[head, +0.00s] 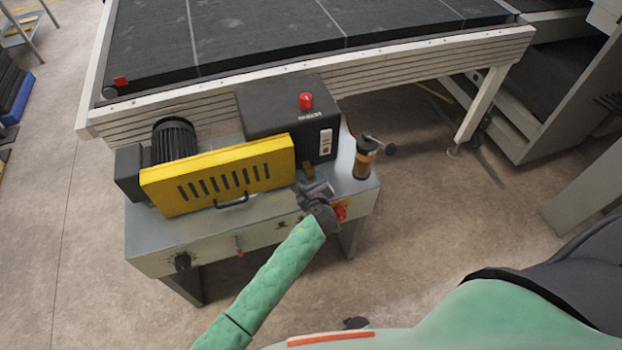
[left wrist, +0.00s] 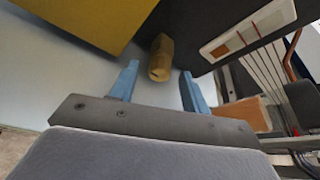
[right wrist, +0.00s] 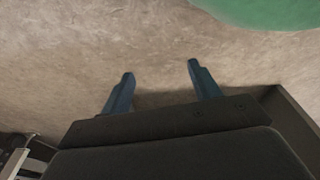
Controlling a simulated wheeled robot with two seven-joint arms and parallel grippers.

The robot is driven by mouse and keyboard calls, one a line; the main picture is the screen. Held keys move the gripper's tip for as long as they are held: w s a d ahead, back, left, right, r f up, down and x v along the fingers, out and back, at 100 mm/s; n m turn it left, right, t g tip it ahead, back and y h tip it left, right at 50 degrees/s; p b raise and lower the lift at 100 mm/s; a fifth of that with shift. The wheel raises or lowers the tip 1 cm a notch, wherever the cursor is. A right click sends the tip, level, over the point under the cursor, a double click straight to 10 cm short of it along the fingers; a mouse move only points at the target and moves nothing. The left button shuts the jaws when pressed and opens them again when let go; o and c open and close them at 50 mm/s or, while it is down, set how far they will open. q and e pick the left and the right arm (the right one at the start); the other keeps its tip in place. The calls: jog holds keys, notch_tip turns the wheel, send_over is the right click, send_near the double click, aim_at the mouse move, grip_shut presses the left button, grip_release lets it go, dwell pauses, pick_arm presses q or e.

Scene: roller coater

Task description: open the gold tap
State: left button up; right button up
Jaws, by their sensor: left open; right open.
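The gold tap (left wrist: 160,58) shows in the left wrist view as a short faceted gold knob on the pale machine top. In the head view the tap (head: 308,171) is a small brown-gold piece between the yellow guard and the black box. My left gripper (head: 308,189) is just in front of it. In the left wrist view, the blue fingers of my left gripper (left wrist: 159,80) are open. The tap lies ahead between their tips, not gripped. My right gripper (right wrist: 160,78) is open and empty above bare floor, away from the machine.
The yellow slotted guard (head: 220,174) stands left of the tap. The black box (head: 288,122) with a red button is behind it. An amber-and-black cylinder with a crank (head: 363,160) stands to the right. A conveyor (head: 310,75) runs behind the machine.

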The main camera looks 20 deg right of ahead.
pick_arm(q)
jog(key=b+v, duration=0.1)
jog(key=v, duration=0.4)
jog(key=shift+s, duration=0.1)
jog(key=shift+s+a+r, duration=0.1)
jog(key=shift+s+r, duration=0.2)
jog(key=shift+s, duration=0.2)
pick_arm(e)
jog(key=shift+w+a+r, duration=0.3)
jog(key=shift+r, duration=0.4)
jog(key=shift+w+a+r, duration=0.35)
jog(key=shift+r, duration=0.35)
jog(key=shift+w+a+r, duration=0.3)
jog(key=shift+r, duration=0.4)
jog(key=shift+d, duration=0.1)
